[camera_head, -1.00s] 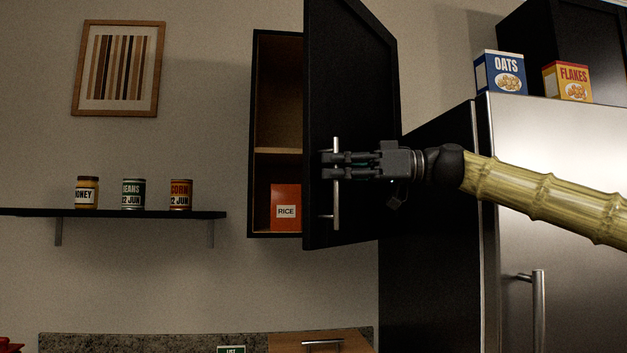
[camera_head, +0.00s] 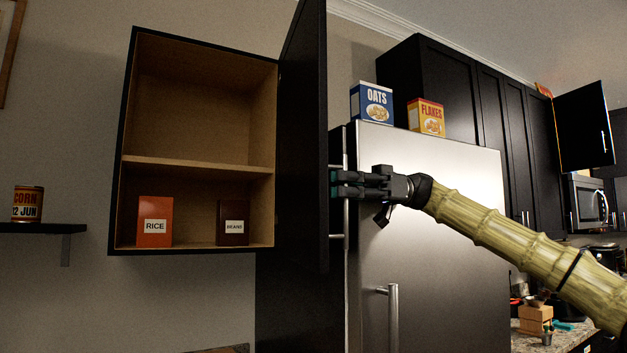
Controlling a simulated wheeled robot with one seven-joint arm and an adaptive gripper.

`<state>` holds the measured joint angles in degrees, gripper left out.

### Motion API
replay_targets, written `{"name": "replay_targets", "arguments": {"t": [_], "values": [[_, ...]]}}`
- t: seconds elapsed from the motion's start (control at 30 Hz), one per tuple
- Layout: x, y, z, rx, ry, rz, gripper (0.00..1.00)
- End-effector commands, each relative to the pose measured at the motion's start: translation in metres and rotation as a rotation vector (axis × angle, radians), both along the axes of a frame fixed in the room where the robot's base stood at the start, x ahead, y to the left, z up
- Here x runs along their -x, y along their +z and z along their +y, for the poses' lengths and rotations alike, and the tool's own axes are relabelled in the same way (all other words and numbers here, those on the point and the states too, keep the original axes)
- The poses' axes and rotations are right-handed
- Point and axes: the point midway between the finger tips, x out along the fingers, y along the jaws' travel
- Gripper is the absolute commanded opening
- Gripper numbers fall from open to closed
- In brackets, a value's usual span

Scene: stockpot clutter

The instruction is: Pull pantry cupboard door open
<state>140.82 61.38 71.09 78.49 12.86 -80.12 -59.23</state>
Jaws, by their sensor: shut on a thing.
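The pantry cupboard (camera_head: 117,190) is a black wall cupboard with a wooden inside and one shelf. Its black door (camera_head: 303,150) stands swung wide open on the right side, seen nearly edge-on. My gripper (camera_head: 343,184) is at the door's outer face, shut on the metal bar handle (camera_head: 338,237). The fingertips are partly hidden by the door's edge. Inside the cupboard, on its floor, stand an orange RICE box (camera_head: 155,215) and a dark brown BEANS box (camera_head: 233,218).
A steel fridge (camera_head: 440,200) stands right behind my gripper, with an OATS box (camera_head: 372,103) and a FLAKES box (camera_head: 426,117) on top. A wall shelf (camera_head: 35,229) with a CORN can (camera_head: 27,204) is at the left. Another cupboard door (camera_head: 585,130) stands open at far right.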

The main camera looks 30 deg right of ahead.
Motion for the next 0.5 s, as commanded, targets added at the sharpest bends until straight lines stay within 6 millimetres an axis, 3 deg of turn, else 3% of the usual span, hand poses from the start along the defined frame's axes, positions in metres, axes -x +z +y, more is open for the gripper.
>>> {"name": "replay_targets", "arguments": {"t": [0.3, 0.5], "values": [[-0.001, 0.001, -0.073, -0.001, 0.001, 0.000, 0.00], [-0.002, 0.001, -0.098, 0.000, 0.000, 0.000, 0.00]]}}
